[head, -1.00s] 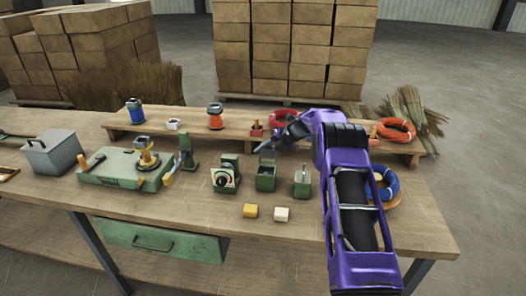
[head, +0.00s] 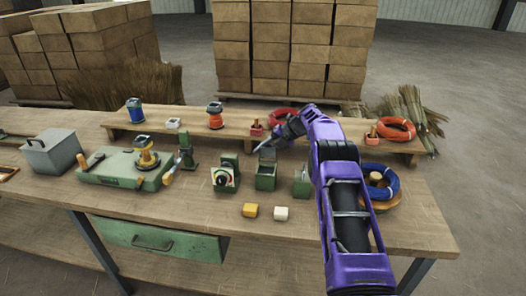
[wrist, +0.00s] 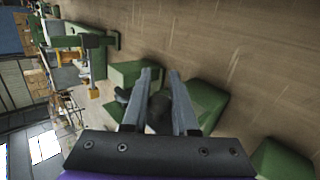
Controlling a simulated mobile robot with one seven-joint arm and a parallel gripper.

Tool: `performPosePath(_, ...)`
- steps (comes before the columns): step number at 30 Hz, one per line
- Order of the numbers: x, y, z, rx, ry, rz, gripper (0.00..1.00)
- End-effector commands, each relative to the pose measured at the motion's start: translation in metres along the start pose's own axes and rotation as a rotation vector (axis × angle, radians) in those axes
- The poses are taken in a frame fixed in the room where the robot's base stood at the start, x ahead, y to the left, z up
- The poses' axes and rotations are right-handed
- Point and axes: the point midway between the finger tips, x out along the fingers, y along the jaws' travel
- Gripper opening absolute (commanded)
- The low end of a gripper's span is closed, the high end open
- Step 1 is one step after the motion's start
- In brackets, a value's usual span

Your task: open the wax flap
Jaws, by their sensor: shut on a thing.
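The wax box (head: 265,183) is a small green box in the middle of the bench, with its grey-green flap (head: 267,155) standing up at its back edge. My gripper (head: 268,147) is at the top of the flap, coming in from the upper right. In the wrist view, my gripper (wrist: 160,85) has its two fingers a narrow gap apart, with a dark piece (wrist: 160,112) between them that I take for the flap. The green box (wrist: 207,103) there is partly hidden by the right finger.
A raised shelf (head: 190,133) with spools runs behind.

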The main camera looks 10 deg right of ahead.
Motion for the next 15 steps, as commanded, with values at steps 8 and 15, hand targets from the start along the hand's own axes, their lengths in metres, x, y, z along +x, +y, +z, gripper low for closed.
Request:
performPosePath(8,0.0003,-0.0008,-0.0004,0.000,0.001,-0.001,0.55)
performPosePath(15,-0.0045,-0.0001,0.0003,0.000,-0.001,0.000,0.55)
